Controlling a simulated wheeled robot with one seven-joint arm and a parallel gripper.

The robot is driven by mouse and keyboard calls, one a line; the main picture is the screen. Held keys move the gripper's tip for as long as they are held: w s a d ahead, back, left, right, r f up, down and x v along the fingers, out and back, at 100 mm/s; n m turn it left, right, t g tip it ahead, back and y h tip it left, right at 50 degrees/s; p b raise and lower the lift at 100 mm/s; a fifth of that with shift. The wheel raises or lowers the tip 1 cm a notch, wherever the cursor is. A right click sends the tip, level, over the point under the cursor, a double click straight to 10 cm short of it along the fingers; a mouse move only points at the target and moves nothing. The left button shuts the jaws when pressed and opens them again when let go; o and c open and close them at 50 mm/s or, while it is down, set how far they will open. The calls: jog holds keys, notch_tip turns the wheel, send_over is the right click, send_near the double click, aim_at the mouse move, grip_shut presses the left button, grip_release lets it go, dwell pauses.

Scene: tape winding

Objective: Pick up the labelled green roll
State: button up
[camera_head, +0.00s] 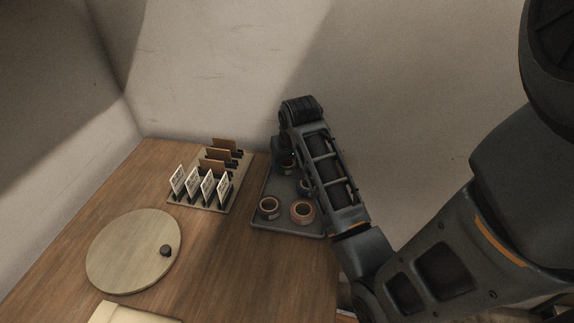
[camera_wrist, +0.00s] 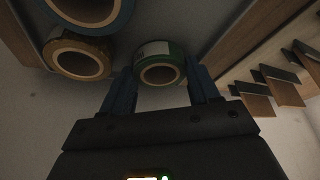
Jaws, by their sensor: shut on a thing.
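The green roll (camera_wrist: 158,53) shows in the wrist view between the two blue fingers of my gripper (camera_wrist: 162,85). It has a pale label on its top left and a tan core. The fingers press on its left and right sides. The roll appears to be at the tray (camera_wrist: 209,12); I cannot tell whether it touches the tray floor. In the head view my arm covers the gripper's fingertips and the green roll.
The grey tray (camera_head: 316,236) holds other rolls, including a brown one (camera_head: 269,208) and an orange one (camera_head: 302,211). A blue roll (camera_wrist: 118,22) and a brown roll are left of my gripper. A card rack (camera_head: 205,205) and a round board (camera_head: 125,255) stand left.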

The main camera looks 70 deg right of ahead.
jog(key=shift+r, duration=0.1)
jog(key=shift+c, duration=0.3)
notch_tip(320, 180, up, 4)
jog(key=shift+w+r+b, duration=0.1)
jog(key=shift+b, duration=0.25)
jog(key=s+d+r, duration=0.1)
jog(key=s+r, duration=0.1)
jog(key=s, duration=0.1)
jog(key=s+d+r, duration=0.1)
jog(key=s+r, duration=0.1)
jog(key=s, duration=0.2)
jog(key=s+d+r, duration=0.1)
jog(key=s+r, duration=0.1)
jog(key=s, duration=0.2)
jog(key=shift+s+d+r+b, duration=0.15)
jog(key=shift+d+r+b, duration=0.15)
jog(key=shift+b, duration=0.05)
